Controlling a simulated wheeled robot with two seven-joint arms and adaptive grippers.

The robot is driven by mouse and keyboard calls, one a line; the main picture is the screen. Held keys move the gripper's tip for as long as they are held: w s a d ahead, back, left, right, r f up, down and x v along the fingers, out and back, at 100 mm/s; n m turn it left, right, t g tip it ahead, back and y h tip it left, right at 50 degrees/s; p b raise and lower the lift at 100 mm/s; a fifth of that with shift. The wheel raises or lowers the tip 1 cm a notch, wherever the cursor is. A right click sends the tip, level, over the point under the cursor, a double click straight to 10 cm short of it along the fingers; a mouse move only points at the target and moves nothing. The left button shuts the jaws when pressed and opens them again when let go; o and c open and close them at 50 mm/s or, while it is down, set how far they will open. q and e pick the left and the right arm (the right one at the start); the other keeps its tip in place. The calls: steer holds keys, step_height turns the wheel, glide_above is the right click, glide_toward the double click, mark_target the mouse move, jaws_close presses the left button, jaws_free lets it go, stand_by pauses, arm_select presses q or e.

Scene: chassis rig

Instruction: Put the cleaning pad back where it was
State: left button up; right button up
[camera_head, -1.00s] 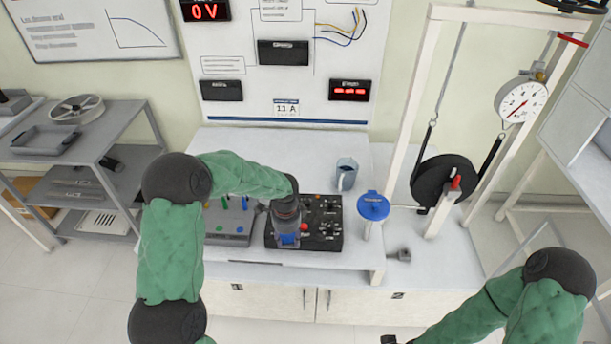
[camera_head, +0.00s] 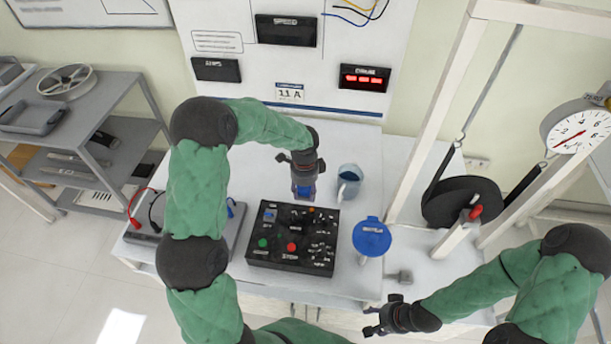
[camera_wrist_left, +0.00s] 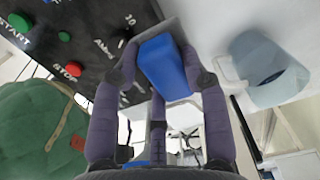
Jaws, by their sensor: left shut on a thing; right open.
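The cleaning pad, a small blue block with a grey edge, shows in the left wrist view (camera_wrist_left: 166,68) and low at my fingers in the head view (camera_head: 303,191). My left gripper (camera_head: 303,182) is shut on it, with one finger on each side in the left wrist view (camera_wrist_left: 160,85). It is behind the black control box (camera_head: 293,238) and left of the clear jug (camera_head: 349,184). I cannot tell whether the pad touches the tabletop. My right gripper (camera_head: 377,320) is open and empty at the front, low and right of the control box.
A white frame (camera_head: 437,110) with a black wheel (camera_head: 461,203) and dial rises at the right. The tabletop behind the box (camera_head: 250,165) looks clear.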

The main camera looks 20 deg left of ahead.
arm_select(q)
steer(key=w+a+f, duration=0.2)
steer(key=w+f, duration=0.1)
steer(key=w+a+f+b, duration=0.1)
steer(key=w+a+f, duration=0.1)
steer(key=w+f, duration=0.1)
steer(key=w+a+f+b, duration=0.1)
steer(key=w+a+f, duration=0.1)
steer(key=w, duration=0.3)
steer(key=shift+a+f, duration=0.25)
steer(key=shift+f, duration=0.3)
steer(key=shift+w+a+f, duration=0.1)
steer(key=shift+w+f, duration=0.1)
steer(key=shift+f, duration=0.1)
steer(key=shift+w+f+b, duration=0.15)
steer(key=shift+f+b, duration=0.25)
steer(key=shift+f, duration=1.2)
steer(key=shift+f, duration=0.2)
steer(key=o, duration=1)
steer(key=shift+r, duration=0.1)
